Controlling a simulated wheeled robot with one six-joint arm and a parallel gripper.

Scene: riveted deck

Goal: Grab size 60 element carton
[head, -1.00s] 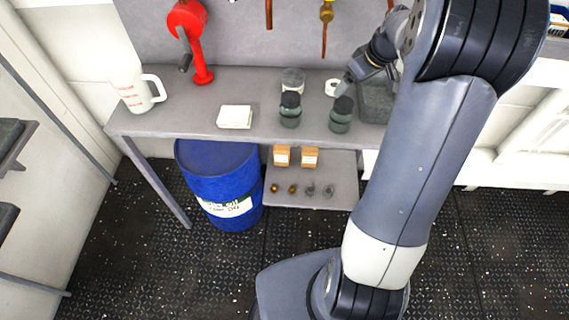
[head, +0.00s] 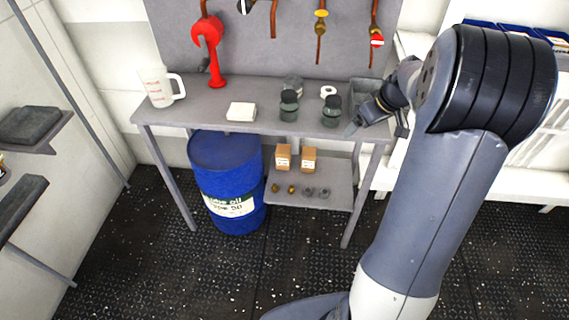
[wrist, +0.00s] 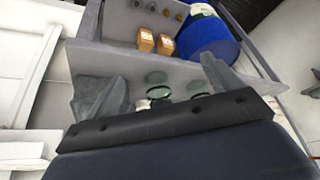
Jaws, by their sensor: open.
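Two small tan cartons stand side by side on the lower shelf of the bench, a left carton (head: 283,157) and a right carton (head: 308,159). Both have pale labels too small to read, so I cannot tell which is size 60. They also show in the wrist view, as one carton (wrist: 146,40) and another (wrist: 165,45) beyond the bench top's edge. My gripper (head: 355,126) is open and empty near the bench's front right edge, above and to the right of the cartons and well apart from them. Its spread fingers (wrist: 152,78) show in the wrist view.
Two dark-lidded jars (head: 289,106) (head: 331,111), a white box (head: 241,111), a measuring jug (head: 163,87) and a grey bin (head: 365,91) stand on the bench top (head: 205,112). Several small fittings (head: 291,189) lie before the cartons. A blue drum (head: 226,180) stands left of the shelf.

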